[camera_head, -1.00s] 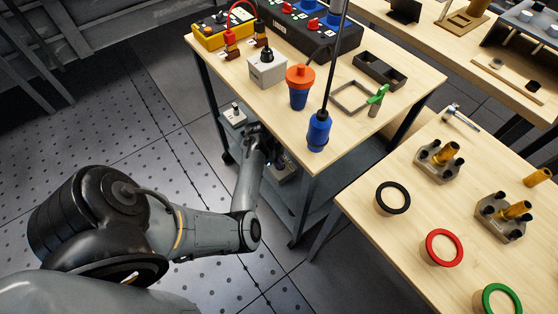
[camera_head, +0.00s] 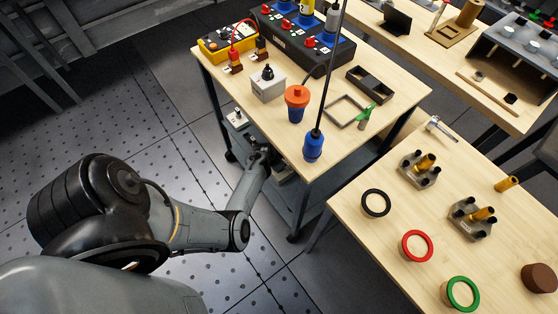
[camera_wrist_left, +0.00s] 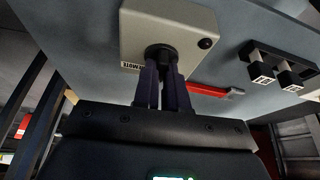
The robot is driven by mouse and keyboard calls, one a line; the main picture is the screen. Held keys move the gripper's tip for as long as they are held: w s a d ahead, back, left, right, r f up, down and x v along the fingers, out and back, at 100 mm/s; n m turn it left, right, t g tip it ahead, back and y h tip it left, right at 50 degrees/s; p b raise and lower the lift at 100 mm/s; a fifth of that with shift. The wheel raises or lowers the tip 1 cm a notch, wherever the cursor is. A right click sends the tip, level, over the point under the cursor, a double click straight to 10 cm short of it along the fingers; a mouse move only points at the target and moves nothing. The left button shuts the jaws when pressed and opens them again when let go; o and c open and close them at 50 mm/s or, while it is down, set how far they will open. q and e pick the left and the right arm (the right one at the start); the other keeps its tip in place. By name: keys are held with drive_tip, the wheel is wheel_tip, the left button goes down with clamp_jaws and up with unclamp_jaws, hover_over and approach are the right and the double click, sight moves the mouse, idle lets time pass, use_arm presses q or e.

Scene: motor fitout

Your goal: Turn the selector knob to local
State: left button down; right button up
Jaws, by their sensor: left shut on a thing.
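In the left wrist view a pale box (camera_wrist_left: 190,26) carries a round black selector knob (camera_wrist_left: 160,51). Part of a label ending in "MOTE" (camera_wrist_left: 130,66) shows at the box's edge beside the knob. The knob's pointer direction cannot be made out. My left gripper (camera_wrist_left: 163,70) is shut on the knob, its two dark fingers on either side of it. In the head view my left gripper (camera_head: 262,152) reaches in low at the side of the cart, below its wooden top, and its fingers are too small to tell there. My right gripper is out of view.
The cart's wooden top (camera_head: 330,85) overhangs the gripper's area. A white box (camera_head: 237,118) stands on the lower shelf nearby. Floor left of the cart is free.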

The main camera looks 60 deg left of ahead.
use_arm(q)
drive_tip(key=n+y+p, duration=0.1)
drive_tip(key=n+p, duration=0.1)
drive_tip(key=n, duration=0.1)
drive_tip(key=shift+d+r+n+g, duration=0.1)
drive_tip(key=shift+n+g, duration=0.2)
drive_tip(key=n+g+y, duration=0.1)
drive_tip(key=n, duration=0.3)
drive_tip(key=shift+w+d+p, duration=0.1)
drive_tip(key=shift+p, duration=0.25)
drive_tip(key=shift+n+y, duration=0.3)
drive_tip(key=c, duration=1.2)
unclamp_jaws()
